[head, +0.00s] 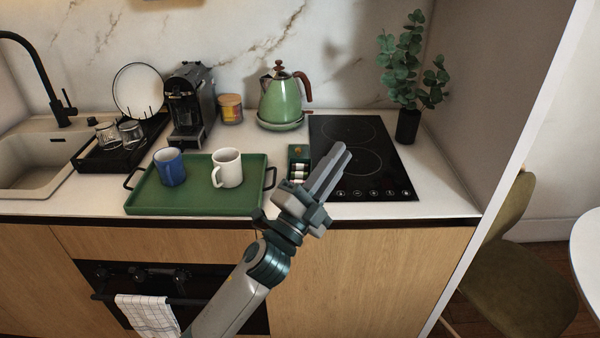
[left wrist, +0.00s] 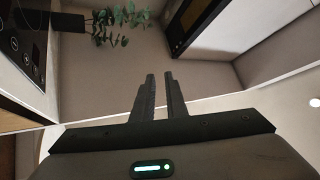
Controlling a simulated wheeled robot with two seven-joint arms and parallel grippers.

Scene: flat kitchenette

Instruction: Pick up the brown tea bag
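A small dark green box (head: 298,153) stands on the counter between the tray and the hob, with small white-and-dark pieces in its front part. A small brownish spot shows at its upper part; I cannot tell whether this is the brown tea bag. My left gripper (head: 339,159) is just right of the box in the head view, partly over the hob. It also shows in the left wrist view (left wrist: 160,76), with a narrow gap between its fingers and nothing held. The left wrist view does not show the box. My right gripper is not in view.
A green tray (head: 200,202) with a blue mug (head: 170,168) and a white mug (head: 227,168) lies left of the box. A green kettle (head: 282,100) stands behind. The black hob (head: 375,182) is to the right, with a potted plant (head: 408,125) at its far right corner.

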